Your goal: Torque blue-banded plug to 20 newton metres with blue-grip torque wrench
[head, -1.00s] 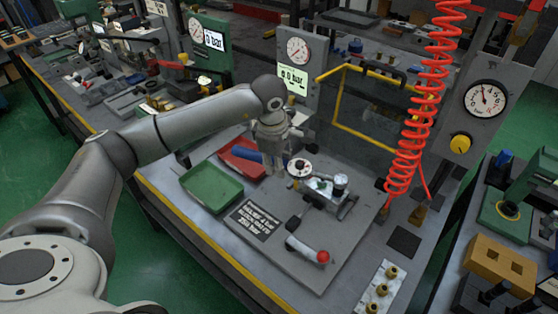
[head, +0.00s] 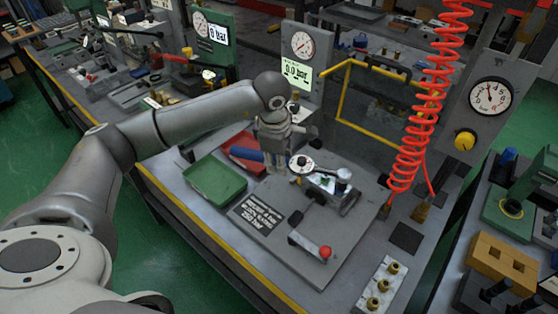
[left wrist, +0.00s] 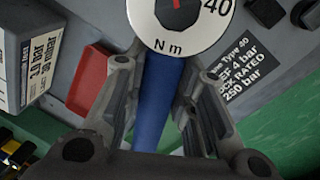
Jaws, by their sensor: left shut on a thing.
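The blue-grip torque wrench (head: 248,155) is in my left gripper (head: 279,163), which is shut around its blue grip. The left wrist view shows the blue grip (left wrist: 153,100) between the two fingers (left wrist: 165,75). Its round dial (head: 301,164), marked "N m" and 40, has a red pointer partly cut off in the wrist view. The wrench's far end (head: 343,175) is over the valve block (head: 324,184) on the grey plate. I cannot make out the blue-banded plug or whether the wrench is seated on it. My right gripper is not in view.
A red tray (head: 243,148) and a green tray (head: 215,181) lie left of the wrench. A lever with a red knob (head: 325,252) stands in front. Brass fittings (head: 378,286) sit at the front right. A red coiled hose (head: 425,120) hangs at right.

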